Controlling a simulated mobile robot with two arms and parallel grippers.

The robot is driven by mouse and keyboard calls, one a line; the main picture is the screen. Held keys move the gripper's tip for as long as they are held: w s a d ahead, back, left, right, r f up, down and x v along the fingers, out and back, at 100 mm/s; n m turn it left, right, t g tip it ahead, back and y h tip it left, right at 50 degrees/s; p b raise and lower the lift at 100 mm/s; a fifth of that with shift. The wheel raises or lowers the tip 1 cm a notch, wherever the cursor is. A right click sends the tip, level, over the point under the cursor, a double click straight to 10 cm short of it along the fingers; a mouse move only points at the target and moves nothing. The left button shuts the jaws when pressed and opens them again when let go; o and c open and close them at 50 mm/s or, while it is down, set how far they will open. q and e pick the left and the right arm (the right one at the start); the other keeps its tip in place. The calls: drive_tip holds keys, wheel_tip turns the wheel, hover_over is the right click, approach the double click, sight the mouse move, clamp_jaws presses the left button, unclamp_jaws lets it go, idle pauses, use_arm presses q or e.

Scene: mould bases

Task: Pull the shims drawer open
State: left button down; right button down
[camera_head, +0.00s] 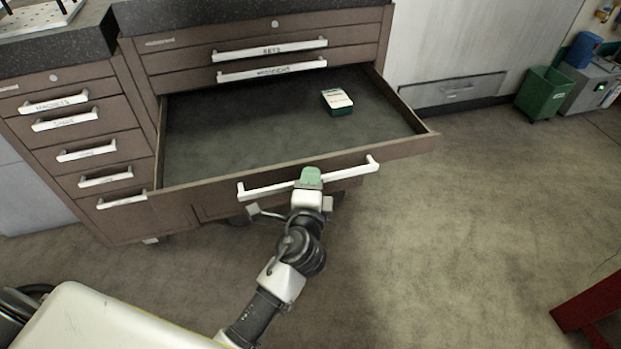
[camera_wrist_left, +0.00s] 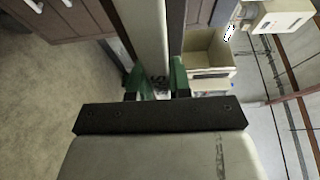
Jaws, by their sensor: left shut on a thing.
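A wide brown drawer (camera_head: 400,151) is pulled well out of the cabinet in the head view. Its white bar handle (camera_head: 355,168) runs along the front; any label on it is hidden or unreadable. My left gripper (camera_head: 311,180) is shut on the middle of this handle. In the left wrist view the green fingers of my left gripper (camera_wrist_left: 157,80) sit on both sides of the pale handle bar (camera_wrist_left: 142,25). A small green and white box (camera_head: 338,101) lies inside the drawer towards the back right. My right gripper is not in view.
Two shut drawers with white handles (camera_head: 270,50) are above the open one. A shut drawer stack (camera_head: 85,150) stands at the left. A green bin (camera_head: 545,92) stands back right, and a red object (camera_head: 590,303) is front right. The floor (camera_head: 470,230) between is clear.

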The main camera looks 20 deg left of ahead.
use_arm(q)
drive_tip(key=c, duration=1)
unclamp_jaws()
drive_tip(key=shift+c, duration=0.2)
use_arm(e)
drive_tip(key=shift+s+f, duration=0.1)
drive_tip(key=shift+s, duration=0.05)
use_arm(q)
drive_tip(key=shift+s, duration=0.1)
drive_tip(key=b+v, duration=0.1)
drive_tip(key=v, duration=0.9)
drive_tip(key=shift+s, duration=0.3)
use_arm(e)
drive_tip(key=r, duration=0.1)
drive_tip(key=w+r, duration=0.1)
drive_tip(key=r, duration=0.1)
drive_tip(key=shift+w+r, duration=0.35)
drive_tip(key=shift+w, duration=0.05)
